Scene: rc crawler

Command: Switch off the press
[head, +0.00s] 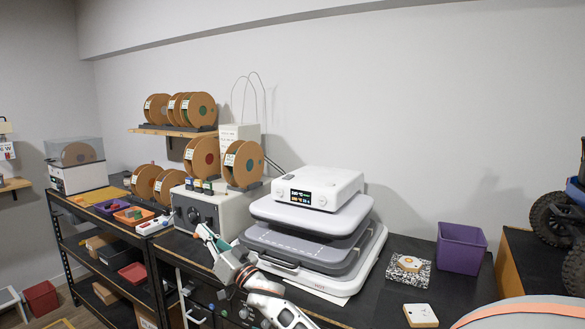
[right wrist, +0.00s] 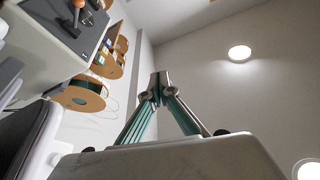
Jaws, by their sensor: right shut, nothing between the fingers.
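The press (head: 310,215) is a white and grey machine with stacked rounded plates on the dark bench in the head view. Its white top housing (head: 335,183) carries a lit display (head: 301,197) with small round controls beside it. My right gripper (head: 204,232) is to the left of the press, in front of a grey control box (head: 235,208), apart from the display. In the right wrist view its teal fingers meet at the tips (right wrist: 158,88), shut and empty. An edge of the press seems to show at the lower left there. My left gripper is not in view.
The grey box has a black panel with a knob and also shows in the wrist view (right wrist: 62,30). Filament spools (head: 205,157) stand behind it. Right of the press are a purple bin (head: 461,248), a small patterned block (head: 409,264) and a white tile (head: 421,315).

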